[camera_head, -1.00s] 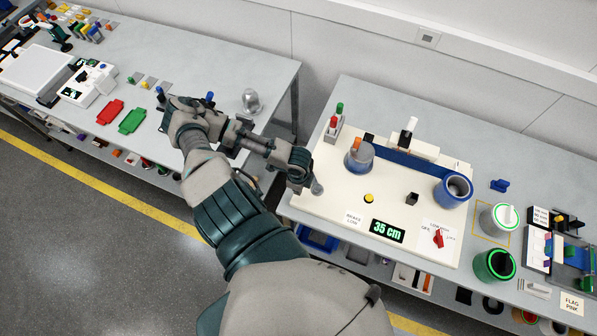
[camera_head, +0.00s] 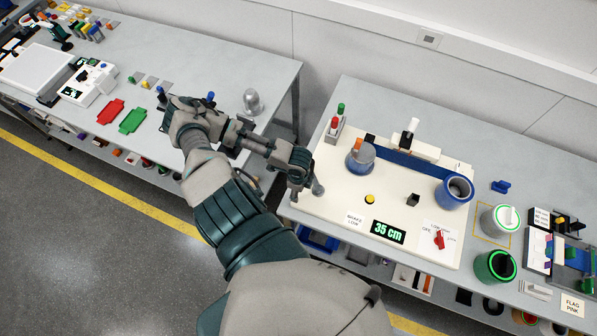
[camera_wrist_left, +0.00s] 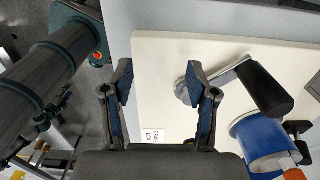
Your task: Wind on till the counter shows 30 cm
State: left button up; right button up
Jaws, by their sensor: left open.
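The counter (camera_head: 388,232) on the cream winding board (camera_head: 335,215) reads 35 cm. A blue band (camera_head: 405,165) runs from the left reel (camera_head: 360,158) to the blue reel (camera_head: 456,190). My left gripper (camera_head: 303,180) is at the board's left edge, beside a grey round part (camera_head: 318,188). In the left wrist view my left gripper (camera_wrist_left: 158,80) is open with nothing between its fingers. A crank with a silver arm and black handle (camera_wrist_left: 265,90) lies just right of its right finger, with blue reel (camera_wrist_left: 262,138) below. My right gripper is not in view.
A gap separates this table from the left table (camera_head: 225,60).

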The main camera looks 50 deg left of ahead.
pick_arm(q)
jog(key=shift+a+r, duration=0.1)
jog(key=shift+r, duration=0.2)
notch_tip(320, 180, up, 7)
jog(key=shift+r, duration=0.2)
pick_arm(e)
jog(key=shift+a, duration=0.25)
pick_arm(q)
jog(key=shift+a, duration=0.1)
dwell(0.4)
